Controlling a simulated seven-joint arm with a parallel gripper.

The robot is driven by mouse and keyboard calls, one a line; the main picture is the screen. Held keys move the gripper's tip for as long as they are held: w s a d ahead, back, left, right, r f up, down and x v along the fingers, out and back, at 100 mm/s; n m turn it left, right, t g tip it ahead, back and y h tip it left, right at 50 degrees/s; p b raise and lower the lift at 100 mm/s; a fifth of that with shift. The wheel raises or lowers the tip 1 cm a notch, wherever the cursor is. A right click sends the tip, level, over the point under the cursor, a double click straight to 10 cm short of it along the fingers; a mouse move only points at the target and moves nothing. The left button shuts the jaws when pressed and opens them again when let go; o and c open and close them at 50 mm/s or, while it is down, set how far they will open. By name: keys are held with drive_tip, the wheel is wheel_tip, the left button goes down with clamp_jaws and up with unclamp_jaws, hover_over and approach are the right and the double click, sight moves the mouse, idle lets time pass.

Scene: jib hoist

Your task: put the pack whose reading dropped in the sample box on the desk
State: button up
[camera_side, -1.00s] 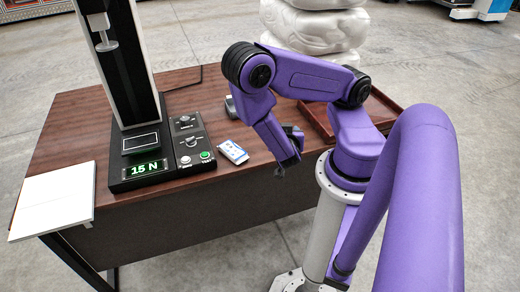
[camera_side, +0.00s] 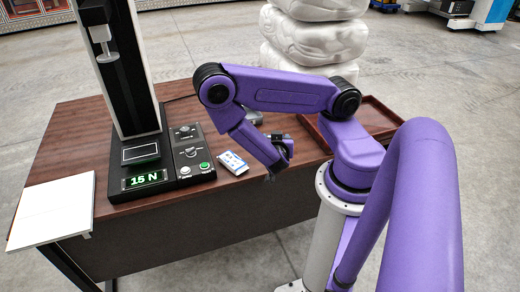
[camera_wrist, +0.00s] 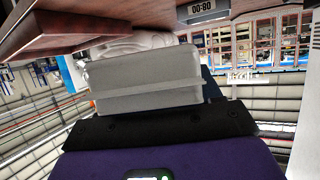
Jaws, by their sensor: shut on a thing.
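My gripper (camera_side: 280,145) is over the right part of the desk, partly hidden by my forearm. A small white and blue pack (camera_side: 233,163) lies flat on the desk beside the control panel. A shallow red-brown open box (camera_side: 375,112) stands at the right end of the desk. The tester's display (camera_side: 146,180) reads 15 N.
The tall black and white tester (camera_side: 120,70) stands on the desk's left half, with a control panel (camera_side: 193,155) beside it. A white board (camera_side: 50,212) juts out at the left edge. White stacked bulky shapes (camera_side: 315,40) stand behind. The desk's front right is clear.

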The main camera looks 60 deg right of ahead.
drive_tip(key=w+d+f, duration=0.1)
drive_tip(key=w+f, duration=0.1)
drive_tip(key=w+d+f, duration=0.3)
drive_tip(key=w+f, duration=0.2)
drive_tip(key=shift+d, duration=0.4)
drive_tip(key=f, duration=0.1)
drive_tip(key=w+f, duration=0.1)
drive_tip(key=shift+d+f, duration=0.25)
drive_tip(key=shift+f, duration=0.55)
drive_tip(key=shift+f, duration=0.1)
drive_tip(key=o, duration=1.1)
